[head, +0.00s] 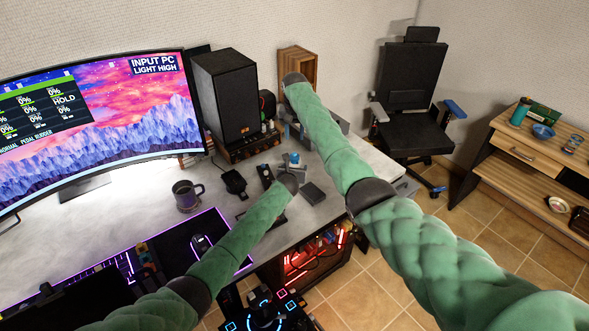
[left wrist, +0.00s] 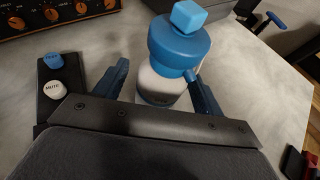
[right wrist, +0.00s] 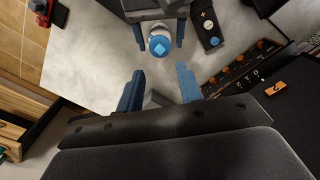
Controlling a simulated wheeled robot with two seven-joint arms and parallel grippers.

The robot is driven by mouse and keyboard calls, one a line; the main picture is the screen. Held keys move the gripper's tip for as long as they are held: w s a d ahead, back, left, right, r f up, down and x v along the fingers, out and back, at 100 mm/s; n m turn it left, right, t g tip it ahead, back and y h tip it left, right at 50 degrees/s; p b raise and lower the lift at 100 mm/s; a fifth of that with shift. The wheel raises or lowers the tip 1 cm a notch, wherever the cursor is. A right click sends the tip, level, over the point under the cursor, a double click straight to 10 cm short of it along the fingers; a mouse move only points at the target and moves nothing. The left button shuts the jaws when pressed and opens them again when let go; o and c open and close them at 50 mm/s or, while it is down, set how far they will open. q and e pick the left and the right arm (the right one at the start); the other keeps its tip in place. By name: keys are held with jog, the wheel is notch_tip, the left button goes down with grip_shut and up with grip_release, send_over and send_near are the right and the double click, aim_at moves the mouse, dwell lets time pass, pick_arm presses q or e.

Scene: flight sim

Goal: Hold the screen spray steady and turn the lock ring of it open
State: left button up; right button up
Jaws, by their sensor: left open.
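The screen spray (left wrist: 160,85) stands upright on the desk, with a white body, a wide blue lock ring (left wrist: 180,48) and a blue cube-shaped top (left wrist: 187,16). Its blue top (head: 294,157) shows small in the head view. My left gripper (left wrist: 158,92) is open, with its blue fingers on either side of the white body; the right finger looks very close to it, and I cannot tell whether it touches. My right gripper (right wrist: 159,86) is open and empty, apart from the spray (right wrist: 160,42), which shows beyond its fingertips in the right wrist view.
A small button box (left wrist: 55,88) lies beside my left gripper. An amplifier with orange knobs (right wrist: 240,75) and a black speaker (head: 225,95) stand at the back. A mug (head: 186,195) and a large monitor (head: 100,120) are to the left. The desk's right edge is near.

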aim_at(294, 153)
pick_arm(q)
jog(key=c, duration=1.1)
jog(key=shift+c, duration=0.2)
pick_arm(e)
jog(key=o, duration=0.3)
jog(key=shift+r, duration=0.1)
jog(key=shift+o, duration=0.9)
jog(key=shift+w+d+r, duration=0.1)
jog(key=shift+w+r, duration=0.2)
jog(key=shift+r, duration=0.35)
jog(key=f+n, duration=0.3)
jog(key=n, duration=0.2)
jog(key=f+n, duration=0.4)
jog(key=n, duration=0.2)
jog(key=f+n, duration=0.4)
jog(key=n, duration=0.1)
jog(key=shift+s, duration=0.3)
